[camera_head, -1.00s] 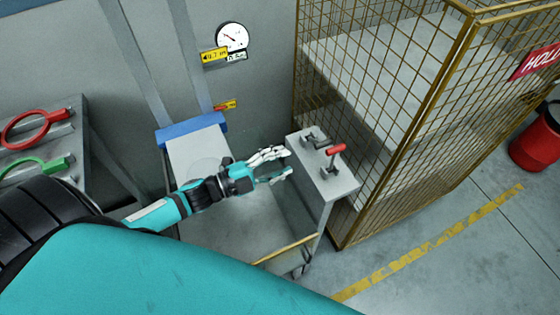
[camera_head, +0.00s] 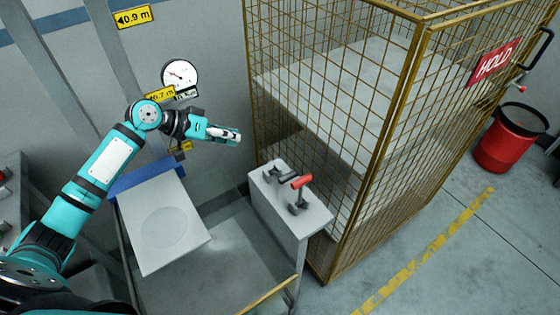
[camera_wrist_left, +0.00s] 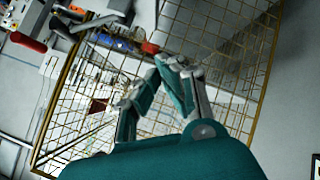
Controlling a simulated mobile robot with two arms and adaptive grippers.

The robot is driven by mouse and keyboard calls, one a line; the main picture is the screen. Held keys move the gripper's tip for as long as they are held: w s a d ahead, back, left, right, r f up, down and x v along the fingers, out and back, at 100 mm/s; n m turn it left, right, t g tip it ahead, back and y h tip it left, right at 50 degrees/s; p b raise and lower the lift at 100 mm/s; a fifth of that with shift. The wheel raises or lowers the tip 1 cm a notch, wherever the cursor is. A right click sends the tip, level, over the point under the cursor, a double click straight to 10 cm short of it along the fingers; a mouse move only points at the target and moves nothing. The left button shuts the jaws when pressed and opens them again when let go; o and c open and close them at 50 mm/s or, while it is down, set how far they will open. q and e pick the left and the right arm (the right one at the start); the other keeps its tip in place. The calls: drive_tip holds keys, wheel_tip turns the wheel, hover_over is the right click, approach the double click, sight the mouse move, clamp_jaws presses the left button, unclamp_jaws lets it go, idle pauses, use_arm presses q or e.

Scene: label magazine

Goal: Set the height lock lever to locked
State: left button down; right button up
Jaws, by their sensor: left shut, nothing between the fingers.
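The lever with a red grip (camera_head: 302,181) stands on top of a grey pedestal (camera_head: 290,222), its grip raised above a dark base. A second dark metal fitting (camera_head: 281,175) sits behind it on the same top. My left gripper (camera_head: 238,137) is shut and empty, up in the air behind and left of the pedestal, clear of the lever. In the left wrist view its fingertips (camera_wrist_left: 160,66) meet. A red grip (camera_wrist_left: 28,42) at upper left there may be the lever. I cannot read the lock position. My right gripper is not in view.
A yellow mesh cage (camera_head: 385,150) with a red HOLD sign (camera_head: 494,62) stands right of the pedestal. A pale platform with a blue back edge (camera_head: 160,182) is at left. A round gauge (camera_head: 180,76) hangs on the wall. A red bin (camera_head: 505,140) stands far right.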

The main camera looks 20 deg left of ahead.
use_arm(q)
drive_tip(key=s+d+r+m+g+h, duration=0.2)
drive_tip(key=s+d+r+g+h, duration=0.15)
drive_tip(key=r, duration=0.35)
drive_tip(key=p, duration=0.3)
approach(294, 171)
drive_tip(key=w+d, duration=0.3)
drive_tip(key=w, duration=0.1)
drive_tip(key=shift+s+d+f+p, duration=0.2)
drive_tip(key=shift+s+d+f, duration=0.2)
drive_tip(key=shift+f, duration=0.2)
drive_tip(key=shift+s+d+f+p, duration=0.2)
drive_tip(key=shift+s+d+f, duration=0.2)
drive_tip(key=shift+f, duration=0.2)
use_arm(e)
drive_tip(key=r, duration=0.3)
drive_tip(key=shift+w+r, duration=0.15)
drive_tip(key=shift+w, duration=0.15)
use_arm(q)
drive_tip(key=shift+s+d+f, duration=0.35)
drive_tip(key=shift+d+f, duration=0.1)
